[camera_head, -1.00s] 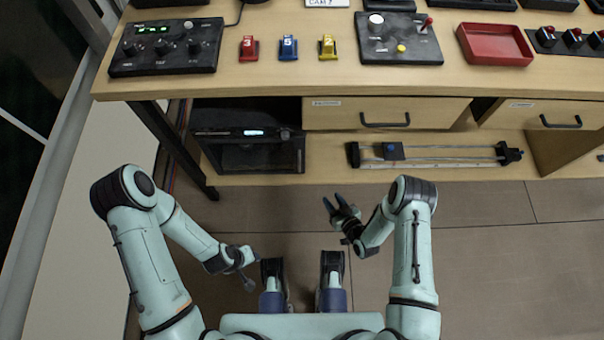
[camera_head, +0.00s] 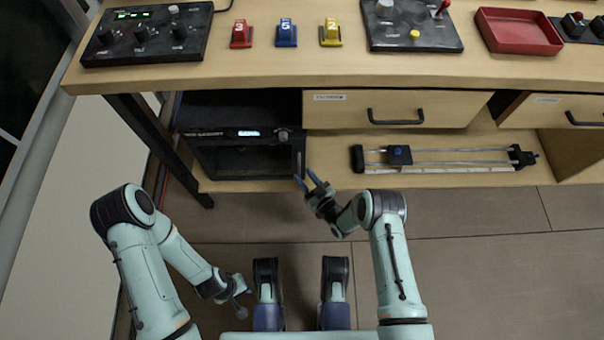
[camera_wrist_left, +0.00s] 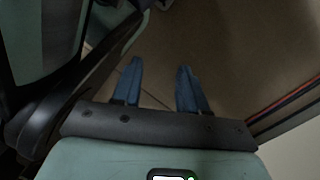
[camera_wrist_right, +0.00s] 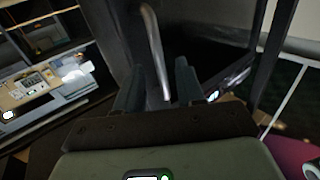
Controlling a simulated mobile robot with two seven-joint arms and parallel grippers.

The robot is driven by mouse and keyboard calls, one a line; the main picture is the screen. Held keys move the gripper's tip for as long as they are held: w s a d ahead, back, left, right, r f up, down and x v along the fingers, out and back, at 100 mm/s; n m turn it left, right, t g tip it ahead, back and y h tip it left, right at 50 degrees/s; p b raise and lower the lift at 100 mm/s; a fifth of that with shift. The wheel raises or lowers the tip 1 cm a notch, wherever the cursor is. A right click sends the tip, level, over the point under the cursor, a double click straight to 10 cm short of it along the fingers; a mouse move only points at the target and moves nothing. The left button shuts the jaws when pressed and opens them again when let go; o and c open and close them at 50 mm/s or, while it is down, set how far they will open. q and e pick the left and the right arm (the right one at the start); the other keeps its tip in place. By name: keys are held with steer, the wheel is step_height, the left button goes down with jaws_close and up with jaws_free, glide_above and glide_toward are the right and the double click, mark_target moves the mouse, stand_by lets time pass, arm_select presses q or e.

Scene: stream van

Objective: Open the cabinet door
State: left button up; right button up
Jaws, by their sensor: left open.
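The black cabinet (camera_head: 232,158) with a dark glass door stands on the low shelf under the desk's left part, its door shut. Its upright metal handle (camera_head: 299,163) is at the door's right edge. My right gripper (camera_head: 306,180) is open, just in front of the handle's lower end. In the right wrist view the silver handle (camera_wrist_right: 153,45) runs down between the two fingers (camera_wrist_right: 158,85), with no grip on it. My left gripper (camera_head: 240,294) hangs low, away from the cabinet. The left wrist view shows its fingers (camera_wrist_left: 160,85) apart and empty over the floor.
The desk top (camera_head: 300,68) overhangs the cabinet. A black desk leg (camera_head: 150,135) stands left of it. A closed drawer (camera_head: 460,106) is above right, and a rail device (camera_head: 445,158) lies on the shelf. The floor in front (camera_head: 470,215) is clear.

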steer(key=shift+x, duration=1.05)
jaws_close()
